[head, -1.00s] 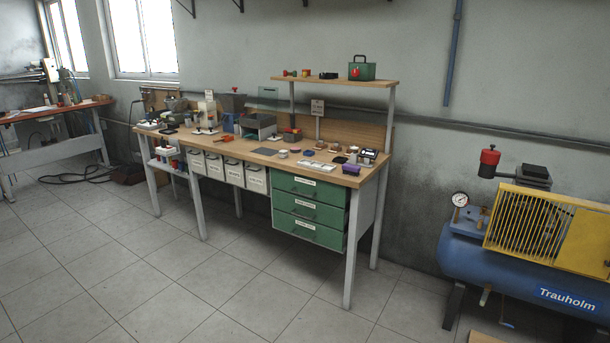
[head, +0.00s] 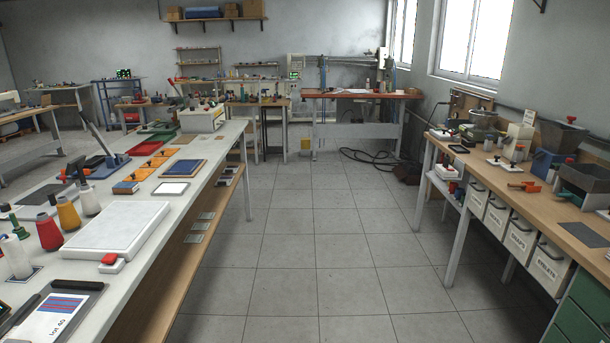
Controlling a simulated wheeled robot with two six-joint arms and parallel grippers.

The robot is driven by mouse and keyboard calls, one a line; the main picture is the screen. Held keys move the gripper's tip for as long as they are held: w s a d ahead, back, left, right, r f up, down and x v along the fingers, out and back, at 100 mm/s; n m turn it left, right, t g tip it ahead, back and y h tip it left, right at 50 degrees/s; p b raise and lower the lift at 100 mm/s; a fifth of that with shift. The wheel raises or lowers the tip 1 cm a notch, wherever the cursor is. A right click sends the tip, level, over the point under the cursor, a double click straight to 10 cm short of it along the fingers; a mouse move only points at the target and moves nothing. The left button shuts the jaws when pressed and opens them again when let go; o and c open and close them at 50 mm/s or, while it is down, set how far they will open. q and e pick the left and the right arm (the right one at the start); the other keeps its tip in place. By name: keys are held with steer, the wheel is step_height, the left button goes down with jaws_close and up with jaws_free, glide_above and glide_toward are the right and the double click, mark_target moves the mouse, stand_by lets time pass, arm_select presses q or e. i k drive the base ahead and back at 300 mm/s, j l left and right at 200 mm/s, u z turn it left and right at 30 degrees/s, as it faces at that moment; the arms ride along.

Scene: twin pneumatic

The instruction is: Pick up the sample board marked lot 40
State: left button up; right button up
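The sample board marked lot 40 (head: 52,316) is at the near left corner of the head view, on the long white-topped table (head: 140,172). It is a white sheet with red and blue stripes at its top and the printed words "lot 40" at its lower edge, lying on a dark clipboard-like backing. The frame's bottom edge comes close to it. Neither of my grippers shows in the head view.
A white slab (head: 115,228), a red-topped white block (head: 112,262) and several thread cones (head: 68,214) stand beyond the board. A tiled aisle (head: 320,240) runs free between this table and the wooden workbench (head: 560,215) on the right.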

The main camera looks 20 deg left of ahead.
mark_target(51, 318)
steer(key=i+u, duration=0.25)
steer(key=u, duration=0.2)
steer(key=i+l+u, duration=0.15)
steer(key=u, duration=0.3)
steer(key=i+l+u, duration=0.25)
steer(key=u, duration=0.2)
steer(key=i+l+u, duration=0.15)
steer(key=u, duration=0.3)
steer(key=i+l+u, duration=0.1)
steer(key=l+u, duration=0.35)
